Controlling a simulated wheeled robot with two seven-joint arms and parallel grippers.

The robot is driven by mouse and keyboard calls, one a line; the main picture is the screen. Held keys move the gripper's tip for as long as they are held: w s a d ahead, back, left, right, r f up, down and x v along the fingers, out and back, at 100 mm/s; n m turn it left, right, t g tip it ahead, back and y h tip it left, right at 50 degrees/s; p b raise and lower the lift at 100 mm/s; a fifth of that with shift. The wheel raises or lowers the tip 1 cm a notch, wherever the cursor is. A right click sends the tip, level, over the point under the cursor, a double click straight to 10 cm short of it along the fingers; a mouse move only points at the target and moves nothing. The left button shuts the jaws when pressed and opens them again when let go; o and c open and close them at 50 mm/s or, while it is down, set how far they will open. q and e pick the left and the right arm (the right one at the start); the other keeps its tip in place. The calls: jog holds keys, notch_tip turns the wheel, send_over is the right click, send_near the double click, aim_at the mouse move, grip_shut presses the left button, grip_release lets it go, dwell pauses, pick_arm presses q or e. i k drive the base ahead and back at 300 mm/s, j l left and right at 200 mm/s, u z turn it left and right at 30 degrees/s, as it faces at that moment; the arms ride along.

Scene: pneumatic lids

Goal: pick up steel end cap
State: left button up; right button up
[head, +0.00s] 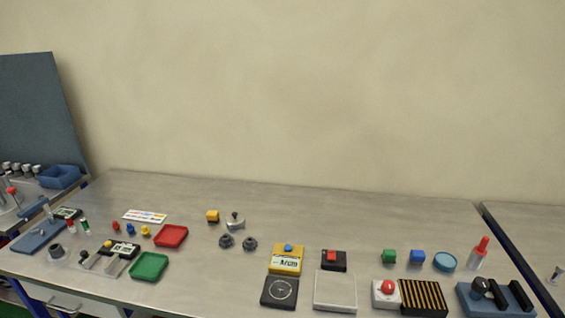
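A silver round cap with a dark knob on top (235,222) stands on the grey workbench, left of the middle, and looks like the steel end cap. Nothing covers the cap. Neither of my grippers shows in the head view.
A red tray (171,236) and a green tray (149,267) lie to the left. A yellow device (287,259) and a black-and-yellow striped pad (423,298) are to the right. The bench (330,215) is bare behind these.

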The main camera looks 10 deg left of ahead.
aim_at(55, 250)
jog(key=u, duration=1.95)
